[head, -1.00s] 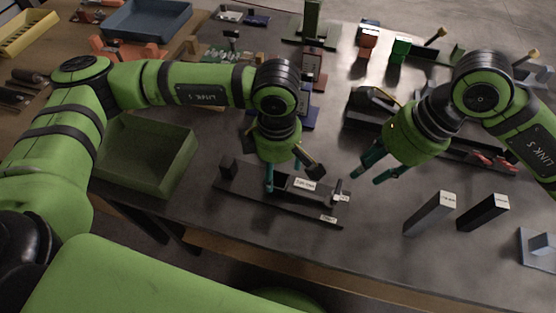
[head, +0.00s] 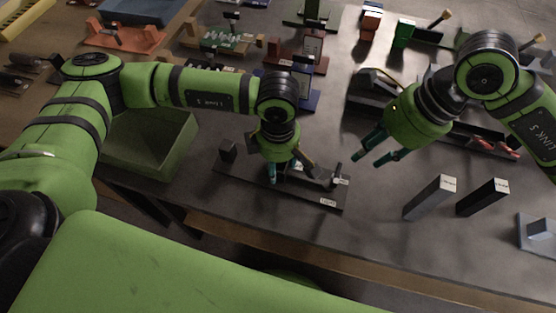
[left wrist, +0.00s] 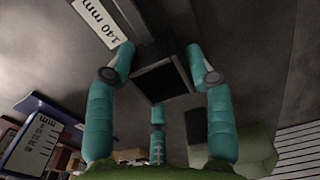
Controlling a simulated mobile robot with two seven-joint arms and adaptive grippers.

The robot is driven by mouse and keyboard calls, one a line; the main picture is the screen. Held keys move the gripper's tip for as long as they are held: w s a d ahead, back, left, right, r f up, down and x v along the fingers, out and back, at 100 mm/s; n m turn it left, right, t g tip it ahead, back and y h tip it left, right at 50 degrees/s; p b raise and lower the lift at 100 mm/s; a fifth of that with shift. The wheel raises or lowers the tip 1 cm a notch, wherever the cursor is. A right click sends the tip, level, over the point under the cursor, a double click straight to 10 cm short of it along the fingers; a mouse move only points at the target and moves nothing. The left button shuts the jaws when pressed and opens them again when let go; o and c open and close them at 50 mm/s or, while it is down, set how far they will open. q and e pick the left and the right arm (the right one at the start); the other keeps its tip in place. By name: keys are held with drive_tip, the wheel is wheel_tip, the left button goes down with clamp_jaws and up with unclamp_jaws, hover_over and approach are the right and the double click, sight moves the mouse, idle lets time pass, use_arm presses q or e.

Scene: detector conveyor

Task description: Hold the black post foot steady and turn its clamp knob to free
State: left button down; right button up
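A long black base (head: 240,175) lies near the table's front edge, with an upright dark block at its left end and white labels at its right end. A small knob-like part (head: 339,169) stands at the right end; I cannot tell if it is the clamp knob. My left gripper (head: 287,174) points down over the middle of the base, hiding part of it. In the left wrist view its teal fingers stand open around a dark square-topped part (left wrist: 160,78), beside a "140 mm" label (left wrist: 98,18). Contact is unclear. My right gripper (head: 370,152) is open and empty above the table, right of the base.
A grey post (head: 428,200) and a black post (head: 482,199) stand at the right. A green tray (head: 150,150) is at the left. Several fixtures fill the table behind, including a dark one (head: 372,88) behind my right gripper. The table front between base and posts is clear.

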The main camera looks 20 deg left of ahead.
use_arm(q)
drive_tip(key=shift+c, duration=1.9)
unclamp_jaws()
wheel_tip(320, 180, up, 12)
